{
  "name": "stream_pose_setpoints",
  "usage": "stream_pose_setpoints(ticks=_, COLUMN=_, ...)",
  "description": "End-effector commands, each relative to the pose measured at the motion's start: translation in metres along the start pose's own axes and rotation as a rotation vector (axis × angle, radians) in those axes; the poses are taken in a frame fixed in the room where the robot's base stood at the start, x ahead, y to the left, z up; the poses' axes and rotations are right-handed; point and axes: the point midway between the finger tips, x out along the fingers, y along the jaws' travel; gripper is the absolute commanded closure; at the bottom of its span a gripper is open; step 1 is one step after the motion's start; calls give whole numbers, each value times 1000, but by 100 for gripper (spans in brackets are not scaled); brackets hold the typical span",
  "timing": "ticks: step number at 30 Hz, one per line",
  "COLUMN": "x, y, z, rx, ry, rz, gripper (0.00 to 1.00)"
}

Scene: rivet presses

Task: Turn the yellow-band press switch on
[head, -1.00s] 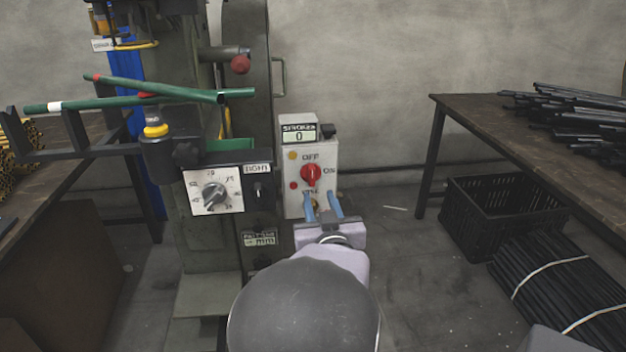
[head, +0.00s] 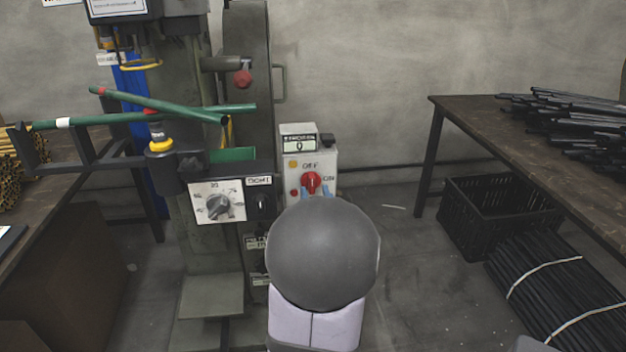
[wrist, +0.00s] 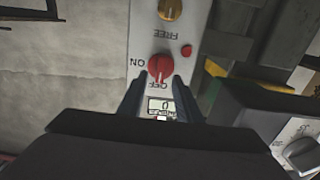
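The press with the yellow band (head: 161,146) stands left of centre in the head view. Its light grey switch box (head: 325,160) carries a red rotary switch (head: 312,182) with OFF and ON labels. In the head view my arm hides most of the gripper; blue fingertips (head: 319,191) show just below the switch.
A grey dial panel (head: 234,213) juts out left of the switch box. Green tubes (head: 160,105) lie across a rack at left. A table (head: 470,120) with dark rods and a black crate (head: 495,215) stand at right.

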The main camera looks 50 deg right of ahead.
Motion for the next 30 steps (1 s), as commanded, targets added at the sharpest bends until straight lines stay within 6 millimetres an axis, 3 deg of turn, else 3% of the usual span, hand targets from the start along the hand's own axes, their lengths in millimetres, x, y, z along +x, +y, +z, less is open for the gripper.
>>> stream_pose_setpoints(ticks=3, x=18, y=-1, z=3, rx=0, ry=2, rz=-3, gripper=69)
stream_pose_setpoints(ticks=9, x=35, y=-1, z=2, rx=0, ry=2, rz=-2, gripper=69)
stream_pose_setpoints(ticks=21, x=40, y=-1, z=1, rx=0, ry=1, rz=-1, gripper=69)
stream_pose_setpoints(ticks=25, x=40, y=-1, z=1, rx=0, ry=1, rz=-1, gripper=97)
stream_pose_setpoints(ticks=30, x=40, y=-1, z=1, rx=1, ry=1, rz=-1, gripper=100)
